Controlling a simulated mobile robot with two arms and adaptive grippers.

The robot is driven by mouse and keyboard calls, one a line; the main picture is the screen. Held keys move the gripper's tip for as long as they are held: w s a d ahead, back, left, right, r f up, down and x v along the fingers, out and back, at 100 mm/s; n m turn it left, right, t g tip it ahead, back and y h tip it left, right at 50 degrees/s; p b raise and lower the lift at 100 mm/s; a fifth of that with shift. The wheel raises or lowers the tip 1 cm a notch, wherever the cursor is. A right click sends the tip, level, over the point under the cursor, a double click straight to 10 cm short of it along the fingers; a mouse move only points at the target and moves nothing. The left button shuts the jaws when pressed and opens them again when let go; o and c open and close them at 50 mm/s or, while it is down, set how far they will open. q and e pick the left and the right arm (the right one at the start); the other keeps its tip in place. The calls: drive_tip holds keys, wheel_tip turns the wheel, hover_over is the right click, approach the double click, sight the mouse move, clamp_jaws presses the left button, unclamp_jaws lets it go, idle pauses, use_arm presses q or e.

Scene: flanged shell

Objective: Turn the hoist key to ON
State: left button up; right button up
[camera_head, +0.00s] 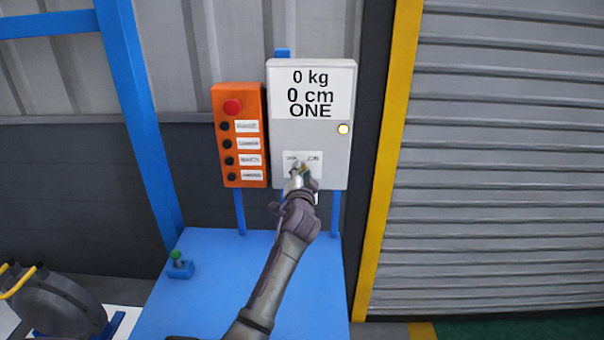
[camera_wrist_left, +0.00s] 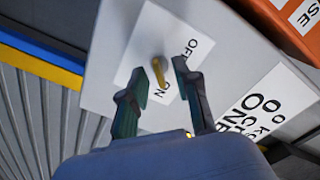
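The hoist key (camera_wrist_left: 158,75) is a small yellow key standing out from a white label (camera_wrist_left: 125,72) marked OFF and ON, on the grey control box (camera_head: 312,135). In the head view my left gripper (camera_head: 300,172) is at this label, low on the box, and mostly covers the key. In the left wrist view my left gripper (camera_wrist_left: 167,68) is open, with one dark finger on each side of the key. I cannot tell which mark the key points to. My right gripper is not in view.
The box display reads 0 kg, 0 cm, ONE, with a pale lamp (camera_head: 343,128) below. An orange button panel (camera_head: 238,140) with a red button stands close on the left. A blue table (camera_head: 215,265) lies below; a yellow post (camera_head: 385,160) and shutter (camera_head: 500,160) are right.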

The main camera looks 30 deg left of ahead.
use_arm(q)
drive_tip(key=v, duration=1.2)
idle(0.3)
